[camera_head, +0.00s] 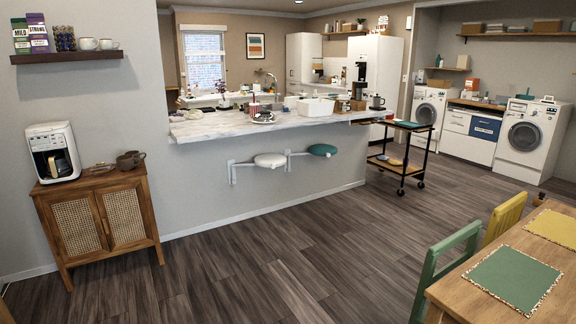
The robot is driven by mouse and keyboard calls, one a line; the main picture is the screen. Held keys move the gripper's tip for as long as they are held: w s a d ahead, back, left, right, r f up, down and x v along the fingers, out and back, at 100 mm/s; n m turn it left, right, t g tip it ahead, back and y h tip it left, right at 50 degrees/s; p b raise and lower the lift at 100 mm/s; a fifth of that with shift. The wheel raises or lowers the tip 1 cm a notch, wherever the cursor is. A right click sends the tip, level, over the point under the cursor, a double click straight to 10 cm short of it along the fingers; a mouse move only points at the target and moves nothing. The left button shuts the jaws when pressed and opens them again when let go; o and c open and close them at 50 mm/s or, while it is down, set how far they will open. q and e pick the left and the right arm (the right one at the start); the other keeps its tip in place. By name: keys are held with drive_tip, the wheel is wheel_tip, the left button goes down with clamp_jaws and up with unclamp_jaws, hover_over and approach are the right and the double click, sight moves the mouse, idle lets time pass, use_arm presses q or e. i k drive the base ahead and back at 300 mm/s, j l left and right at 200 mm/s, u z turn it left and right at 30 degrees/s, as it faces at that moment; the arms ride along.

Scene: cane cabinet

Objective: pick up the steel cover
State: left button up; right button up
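I cannot pick out a steel cover with certainty. The cane cabinet (99,222) stands against the wall at the left. On its top are a white coffee maker (53,152), a small, flat brownish item (100,169) and a dark brown pot (130,160). The flat item lies between the other two and is too small to identify. A shiny silver dish-like item (264,118) sits on the marble counter, also too small to tell. Neither of my grippers is in view.
The marble counter (215,127) has two fold-out stools (270,160) below it. A black cart (402,160) stands at its right end. A wooden table (465,290) with green and yellow chairs fills the lower right. The dark wood floor (270,250) between is clear.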

sight(264, 116)
drive_tip(key=i, duration=5.45)
